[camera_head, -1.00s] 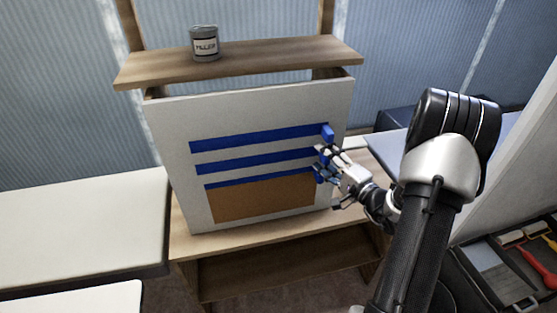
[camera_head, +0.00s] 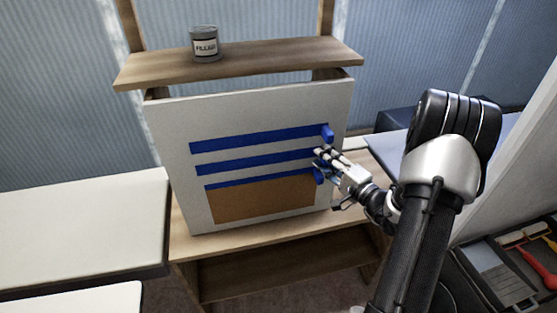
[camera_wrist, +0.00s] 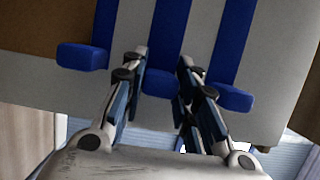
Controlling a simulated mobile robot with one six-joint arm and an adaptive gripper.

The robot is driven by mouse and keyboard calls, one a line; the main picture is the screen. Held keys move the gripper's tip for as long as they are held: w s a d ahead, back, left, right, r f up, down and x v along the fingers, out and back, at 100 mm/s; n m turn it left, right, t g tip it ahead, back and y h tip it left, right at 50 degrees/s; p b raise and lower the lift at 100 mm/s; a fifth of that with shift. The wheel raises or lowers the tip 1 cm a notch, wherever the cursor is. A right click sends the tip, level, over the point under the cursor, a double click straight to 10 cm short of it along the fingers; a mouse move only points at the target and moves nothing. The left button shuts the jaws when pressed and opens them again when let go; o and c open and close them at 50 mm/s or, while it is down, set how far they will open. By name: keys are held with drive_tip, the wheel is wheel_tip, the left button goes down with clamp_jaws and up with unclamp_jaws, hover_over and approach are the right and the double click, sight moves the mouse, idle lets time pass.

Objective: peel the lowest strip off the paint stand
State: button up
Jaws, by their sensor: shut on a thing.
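The paint stand (camera_head: 172,160) is a pale upright panel with three blue strips, each with a raised blue tab at its right end. The lowest strip (camera_head: 255,181) runs along the upper edge of a brown patch; its tab (camera_wrist: 82,57) is free at the left in the wrist view. My gripper (camera_head: 319,161) is at the panel's right side. In the wrist view, its fingers (camera_wrist: 162,66) straddle the tab of the middle strip (camera_wrist: 165,40), shut on it. The top strip (camera_head: 255,139) lies flat; its tab (camera_wrist: 235,97) is outside the fingers.
A wooden shelf (camera_head: 260,63) with a filler can (camera_head: 205,44) is above the panel. A wooden bench (camera_head: 250,248) supports the panel. A white surface (camera_head: 80,225) is on the left. A tool tray (camera_head: 495,280) is at the lower right.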

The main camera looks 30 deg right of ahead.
drive_tip(key=shift+s, duration=0.15)
drive_tip(key=shift+s+a+b, duration=0.2)
drive_tip(key=shift+s+b, duration=0.2)
drive_tip(key=shift+s, duration=0.45)
drive_tip(key=shift+s+a+b, duration=0.2)
drive_tip(key=shift+s+b, duration=0.2)
drive_tip(key=shift+s, duration=0.45)
drive_tip(key=s+a+b, duration=0.1)
drive_tip(key=s, duration=0.6)
drive_tip(key=shift+a, duration=0.4)
